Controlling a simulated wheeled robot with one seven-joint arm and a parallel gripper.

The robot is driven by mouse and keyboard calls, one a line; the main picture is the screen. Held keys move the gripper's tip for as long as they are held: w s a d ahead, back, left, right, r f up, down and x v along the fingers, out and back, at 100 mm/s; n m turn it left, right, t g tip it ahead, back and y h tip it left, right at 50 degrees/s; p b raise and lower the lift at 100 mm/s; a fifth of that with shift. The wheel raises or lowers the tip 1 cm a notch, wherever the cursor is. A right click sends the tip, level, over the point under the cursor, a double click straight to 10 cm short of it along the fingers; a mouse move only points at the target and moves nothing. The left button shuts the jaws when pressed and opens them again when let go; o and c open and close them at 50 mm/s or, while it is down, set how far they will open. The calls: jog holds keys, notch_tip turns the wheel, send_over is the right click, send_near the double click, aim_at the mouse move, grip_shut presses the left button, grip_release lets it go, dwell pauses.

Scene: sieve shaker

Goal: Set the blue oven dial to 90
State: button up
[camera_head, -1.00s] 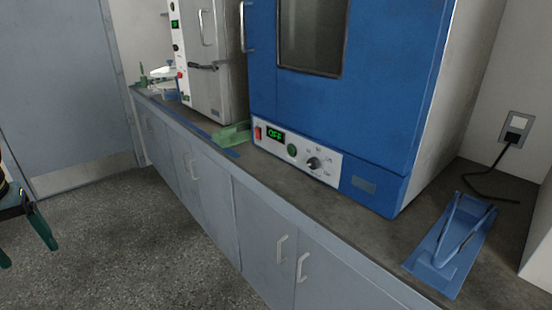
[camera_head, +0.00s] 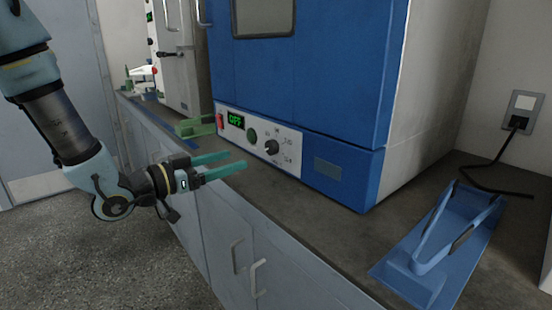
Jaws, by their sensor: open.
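The blue oven (camera_head: 310,85) stands on the counter with a light control panel low on its front. The panel has a red switch (camera_head: 220,122), a green display (camera_head: 236,120) reading OFF, a green button (camera_head: 252,135) and a black dial (camera_head: 271,147) with marks around it. The dial's exact setting is too small to read. My gripper (camera_head: 243,162) is open and empty, in front of the panel and over the counter's front edge. Its two green fingers point right, just below and left of the dial, apparently apart from it.
A grey oven (camera_head: 180,75) stands behind at the left. A green holder (camera_head: 193,128) lies on the counter between the ovens. A blue stand (camera_head: 440,245) sits at the right, near a wall socket (camera_head: 521,112) with a black cable. Counter in front of the blue oven is clear.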

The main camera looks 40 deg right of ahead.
aim_at(269, 149)
jog(key=d, duration=1)
jog(key=shift+s+d+r+p, duration=0.1)
jog(key=shift+s+d+p, duration=0.3)
grip_shut()
